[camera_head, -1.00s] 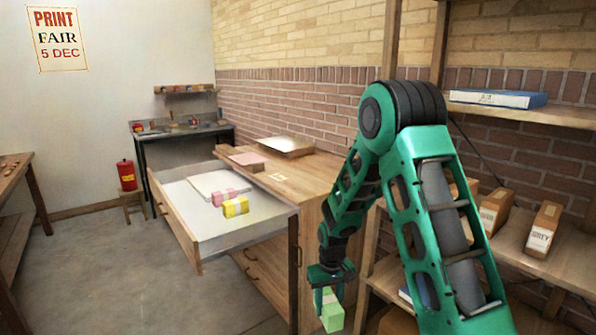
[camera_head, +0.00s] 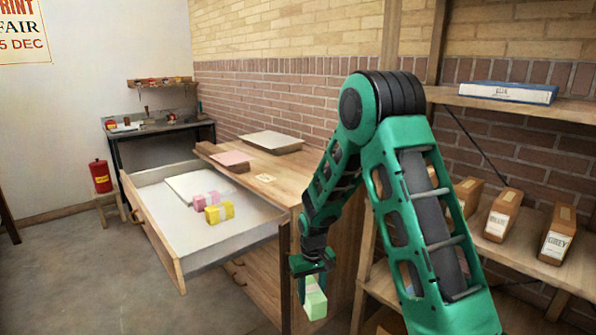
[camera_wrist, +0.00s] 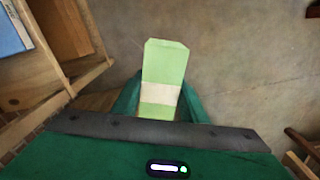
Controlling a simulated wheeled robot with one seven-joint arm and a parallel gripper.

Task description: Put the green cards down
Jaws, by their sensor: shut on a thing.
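The green cards (camera_head: 315,299) are a pale green bundle with a whitish band. My gripper (camera_head: 309,272) is shut on them and holds them above the floor, in front of the wooden cabinet. In the wrist view the green cards (camera_wrist: 165,65) stick out from between the fingers of my gripper (camera_wrist: 160,108), with the banded end towards the palm. The floor shows beyond them. The ends of the fingers are partly hidden by the bundle.
An open drawer (camera_head: 235,232) left of my gripper holds yellow cards (camera_head: 219,212), pink cards (camera_head: 206,200) and a white sheet (camera_head: 190,184). The drawer's front part is bare. The cabinet top (camera_head: 275,172) carries sheets. Shelves with boxes (camera_head: 503,214) stand at right.

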